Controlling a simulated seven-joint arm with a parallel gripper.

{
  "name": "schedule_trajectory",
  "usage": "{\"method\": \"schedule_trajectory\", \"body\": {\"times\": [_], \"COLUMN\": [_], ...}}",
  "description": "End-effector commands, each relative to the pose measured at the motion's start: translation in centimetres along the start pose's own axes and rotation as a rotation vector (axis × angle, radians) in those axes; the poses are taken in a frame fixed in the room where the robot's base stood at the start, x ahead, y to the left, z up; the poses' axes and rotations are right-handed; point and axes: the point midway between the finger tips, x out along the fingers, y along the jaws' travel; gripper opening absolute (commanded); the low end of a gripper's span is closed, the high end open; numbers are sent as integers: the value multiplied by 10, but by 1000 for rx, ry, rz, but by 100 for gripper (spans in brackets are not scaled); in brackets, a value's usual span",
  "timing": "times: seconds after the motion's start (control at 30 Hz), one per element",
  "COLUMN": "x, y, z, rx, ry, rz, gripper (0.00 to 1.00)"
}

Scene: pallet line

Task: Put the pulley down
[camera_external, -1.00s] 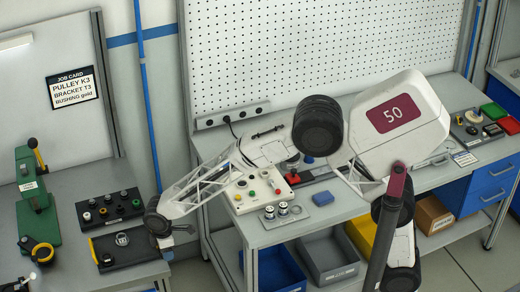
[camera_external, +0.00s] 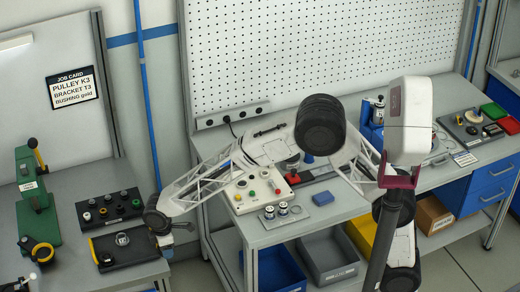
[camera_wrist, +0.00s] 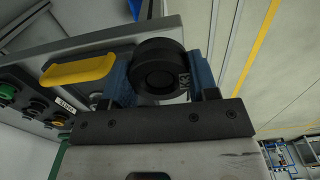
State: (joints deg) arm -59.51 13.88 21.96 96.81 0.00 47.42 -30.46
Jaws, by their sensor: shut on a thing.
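My gripper (camera_wrist: 160,78) has blue fingers in the wrist view. They are shut on a round black pulley (camera_wrist: 158,66) with a hollow centre and a partly readable "K3" tag on its side. In the external view my arm's end is at the left workbench (camera_external: 140,272), beside a black fixture (camera_external: 108,260) with a yellow strip and a silver ring part. The pulley cannot be made out there, and whether it touches anything below is unclear.
A black tray (camera_external: 90,221) with several small parts lies behind the fixture. A green press-like device (camera_external: 38,222) stands at the far left. The job card (camera_external: 73,88) hangs on the wall. A yellow bar (camera_wrist: 78,70) is close to the left finger.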

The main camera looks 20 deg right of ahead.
Motion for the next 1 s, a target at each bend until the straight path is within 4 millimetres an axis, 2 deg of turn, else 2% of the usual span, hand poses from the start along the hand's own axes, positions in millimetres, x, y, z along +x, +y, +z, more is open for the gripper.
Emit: {"method": "schedule_trajectory", "body": {"times": [0.17,0.5,0.77,1.0], "x": [-33,-111,-108,-107], "y": [0,0,41,90], "z": [0,0,25,59], "rx": [0,0,65,145], "ry": [3,4,1,1], "rz": [2,2,1,1], "gripper": [27,27,27,27]}}
